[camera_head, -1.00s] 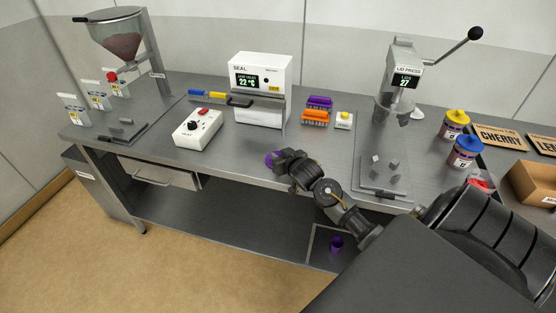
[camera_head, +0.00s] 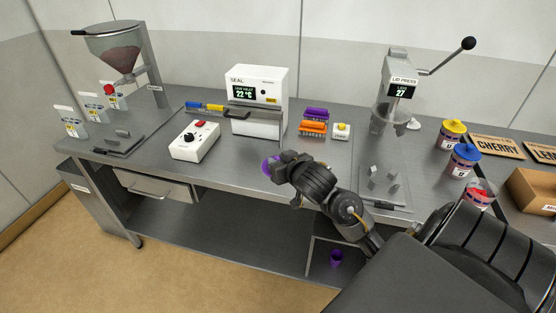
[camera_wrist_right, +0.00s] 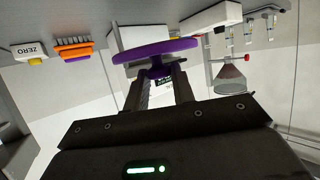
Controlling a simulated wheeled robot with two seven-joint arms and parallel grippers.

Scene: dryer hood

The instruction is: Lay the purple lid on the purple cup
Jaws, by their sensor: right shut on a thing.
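The purple lid (camera_wrist_right: 156,51) is held between the fingers of my right gripper (camera_wrist_right: 163,88), its disc standing out beyond the fingertips. In the head view the lid (camera_head: 267,166) shows as a small purple edge at my right gripper (camera_head: 277,164), in front of the bench edge area; its exact height cannot be told. The purple cup (camera_head: 336,258) stands on the lower shelf under the bench, below and to the right of the lid, well apart from it. My left gripper is not in view.
The steel bench (camera_head: 235,165) holds a seal machine (camera_head: 256,98), a control box (camera_head: 195,141), purple and orange items (camera_head: 314,121) and a lid press (camera_head: 395,100). The bench top lies above the cup's shelf (camera_head: 200,240). Pots (camera_head: 463,160) stand at right.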

